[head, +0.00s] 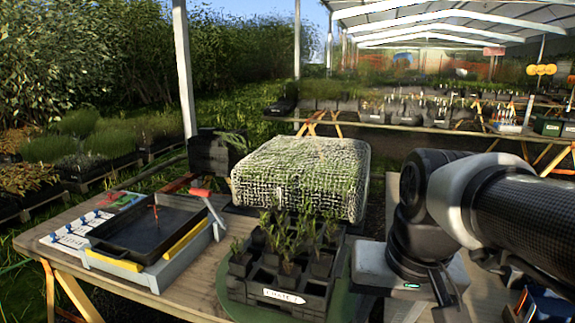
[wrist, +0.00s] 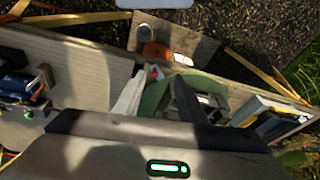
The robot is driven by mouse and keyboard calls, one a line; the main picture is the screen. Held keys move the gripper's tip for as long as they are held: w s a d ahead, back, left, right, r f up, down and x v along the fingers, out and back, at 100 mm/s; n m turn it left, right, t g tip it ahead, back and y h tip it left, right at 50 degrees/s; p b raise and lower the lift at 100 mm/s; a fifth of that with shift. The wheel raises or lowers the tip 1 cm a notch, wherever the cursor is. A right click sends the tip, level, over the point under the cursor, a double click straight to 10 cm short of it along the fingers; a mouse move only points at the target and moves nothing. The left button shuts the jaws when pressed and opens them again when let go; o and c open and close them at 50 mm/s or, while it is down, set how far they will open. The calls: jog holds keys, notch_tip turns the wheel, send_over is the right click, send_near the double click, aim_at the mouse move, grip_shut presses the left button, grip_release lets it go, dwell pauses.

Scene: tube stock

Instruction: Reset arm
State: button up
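My gripper (head: 446,304) hangs at the right of the head view, beside the plant tray and over the right-hand table. In the wrist view my gripper (wrist: 157,98) shows one pale finger and one dark finger with a gap between them. It is open and I see nothing held in it. A black tray of potted seedlings (head: 262,290) with a white arrow label stands on a green round mat (head: 228,288). The mat also shows beyond the fingers in the wrist view (wrist: 154,97).
A black shallow tray (head: 150,232) sits in a grey frame with yellow bars on the wooden table (head: 190,297) at left. A mesh-covered block of greenery (head: 300,175) stands behind the seedlings. A blue object (head: 548,304) lies at lower right. Plant benches (head: 410,124) stand farther back.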

notch_tip(320, 180, up, 23)
jog(key=s+n+t+p, duration=0.1)
jog(key=s+t+p, duration=0.1)
jog(key=p, duration=2)
jog(key=shift+s+d+f+n+t, duration=0.15)
jog(key=shift+d+f+n+t, duration=0.05)
jog(key=shift+n+t, duration=0.1)
